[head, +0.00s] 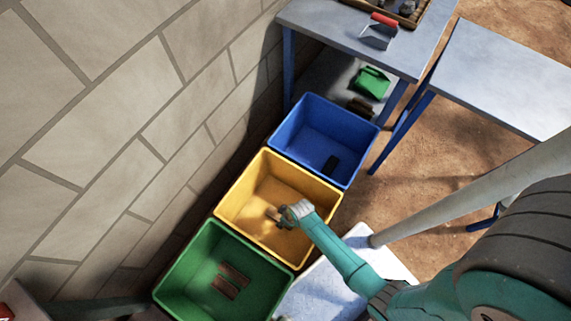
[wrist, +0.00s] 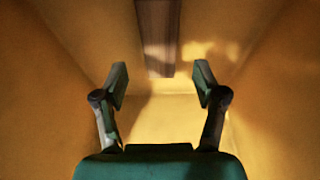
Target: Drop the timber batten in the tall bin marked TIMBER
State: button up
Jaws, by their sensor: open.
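A brown wooden batten (wrist: 158,35) shows at the top middle of the wrist view, inside the yellow bin (head: 236,211). My gripper (wrist: 161,82) is open, with its fingers apart and nothing between them. The batten's near end lies just beyond the fingertips, and its far end is cut off by the frame. In the head view my gripper (head: 275,215) is over the yellow bin's opening and hides part of its inside. No TIMBER marking is readable on any bin.
A block wall (head: 110,130) runs along the left. Tables (head: 340,28) stand at the back.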

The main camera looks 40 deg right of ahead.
jog(key=shift+v, duration=1.2)
